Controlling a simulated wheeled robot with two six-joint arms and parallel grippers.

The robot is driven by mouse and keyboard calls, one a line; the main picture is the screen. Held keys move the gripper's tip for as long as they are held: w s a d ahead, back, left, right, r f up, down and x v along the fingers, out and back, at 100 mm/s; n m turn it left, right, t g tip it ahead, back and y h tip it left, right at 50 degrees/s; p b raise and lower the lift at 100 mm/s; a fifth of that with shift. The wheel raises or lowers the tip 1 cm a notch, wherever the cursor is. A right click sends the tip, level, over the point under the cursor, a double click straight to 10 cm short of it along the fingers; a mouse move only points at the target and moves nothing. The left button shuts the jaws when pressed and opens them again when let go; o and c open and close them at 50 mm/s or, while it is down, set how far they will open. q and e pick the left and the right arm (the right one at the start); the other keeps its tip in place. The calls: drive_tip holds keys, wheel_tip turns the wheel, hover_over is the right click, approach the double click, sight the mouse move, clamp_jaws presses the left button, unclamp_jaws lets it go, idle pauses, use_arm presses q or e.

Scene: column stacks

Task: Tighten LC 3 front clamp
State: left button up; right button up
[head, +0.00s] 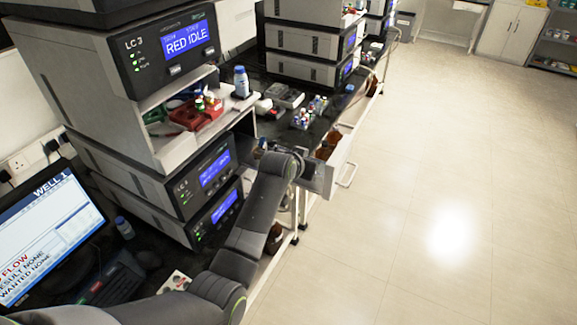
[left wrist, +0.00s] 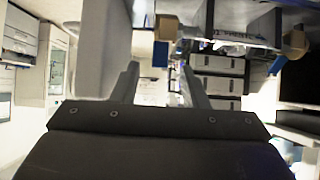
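The LC 3 stack (head: 165,60) stands at the left in the head view. Its top display reads "RED IDLE", and more lit modules sit below an open shelf. I cannot make out the front clamp for certain. My left arm reaches past the stack's front, its wrist at the bench edge; its fingertips are not clear there. In the left wrist view my left gripper (left wrist: 158,80) has its two fingers apart, with nothing seen between them. My right gripper is not in view.
A monitor (head: 45,235) stands at lower left. A red tray (head: 196,112) and a blue-capped bottle (head: 241,82) are on the LC 3 shelf. The floor (head: 430,190) at right is clear.

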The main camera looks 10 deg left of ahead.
use_arm(q)
drive_tip(key=b+v, duration=0.2)
drive_tip(key=v, duration=1.2)
drive_tip(key=shift+s+b, duration=0.3)
drive_tip(key=shift+b, duration=0.05)
drive_tip(key=shift+c, duration=0.4)
